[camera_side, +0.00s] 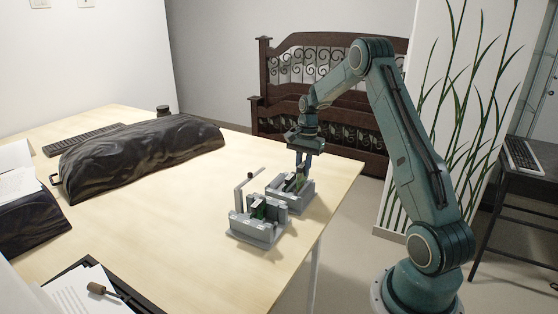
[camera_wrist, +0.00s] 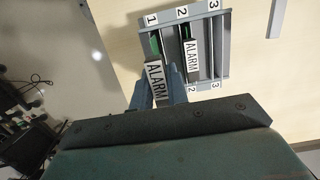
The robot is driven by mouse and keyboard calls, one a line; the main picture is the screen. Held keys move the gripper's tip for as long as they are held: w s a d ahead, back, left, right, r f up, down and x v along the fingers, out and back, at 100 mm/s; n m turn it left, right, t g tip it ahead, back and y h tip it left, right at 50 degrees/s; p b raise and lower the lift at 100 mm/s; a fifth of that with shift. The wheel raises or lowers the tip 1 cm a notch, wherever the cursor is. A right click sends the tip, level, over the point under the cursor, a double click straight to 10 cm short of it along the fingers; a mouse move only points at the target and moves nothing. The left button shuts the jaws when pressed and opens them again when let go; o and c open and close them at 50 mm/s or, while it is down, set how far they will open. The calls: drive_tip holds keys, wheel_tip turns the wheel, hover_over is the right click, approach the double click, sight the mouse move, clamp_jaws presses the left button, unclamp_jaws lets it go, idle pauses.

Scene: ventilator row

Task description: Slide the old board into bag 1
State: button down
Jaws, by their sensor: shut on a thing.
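My gripper (camera_side: 303,172) points down over the rear part of a grey slotted rack (camera_side: 303,196) near the table's right edge. In the wrist view, the rack (camera_wrist: 225,45) has slots numbered 1, 2 and 3. A board with a white ALARM label (camera_wrist: 154,82) sits between my gripper's fingers (camera_wrist: 160,92), in line with slot 1, and my gripper is shut on it. A second ALARM board (camera_wrist: 191,55) stands in slot 2. Slot 3 looks empty. I cannot tell which board is old, nor how deep the held one sits. No bag marked 1 is legible.
A second grey part with a green board (camera_side: 257,209) and an upright post (camera_side: 238,200) stand in front. A large black bag-like bundle (camera_side: 140,150) lies behind left, with a keyboard (camera_side: 85,140) beyond. A clipboard (camera_side: 85,292) is at the front. The table's middle (camera_side: 170,215) is clear.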

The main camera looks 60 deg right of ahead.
sight(303, 182)
drive_tip(key=shift+f, duration=2.65)
idle(1.8)
drive_tip(key=c, duration=1.3)
unclamp_jaws()
drive_tip(key=shift+s+f, duration=0.1)
drive_tip(key=shift+s, duration=0.05)
drive_tip(key=shift+r, duration=3.65)
drive_tip(key=shift+a+r, duration=0.1)
